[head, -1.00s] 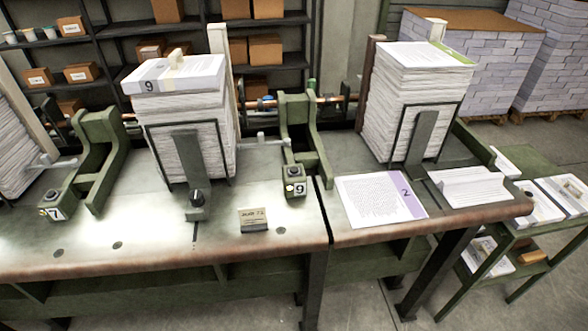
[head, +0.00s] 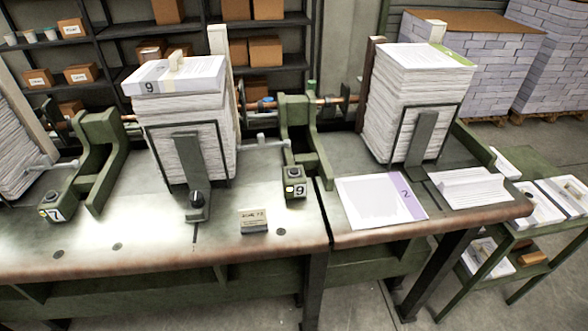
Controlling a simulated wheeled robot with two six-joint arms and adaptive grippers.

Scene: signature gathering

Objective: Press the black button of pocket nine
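The control box of pocket nine (head: 295,185) stands on the bench, right of the middle stack, with a "9" label on its front. Its black button (head: 294,172) is on the top face. A tall paper stack (head: 185,135) stands behind and left of it, with a sheaf marked "9" (head: 175,77) on top. A similar box marked "7" (head: 52,208) is at the far left. Neither of my grippers is in view.
A second paper stack (head: 410,100) stands at the right. A sheet marked "2" (head: 382,200) and an open pile of sheets (head: 472,187) lie before it. A small card block (head: 254,221) and a black knob (head: 197,200) are left of box nine. A green cart (head: 530,235) stands at the right.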

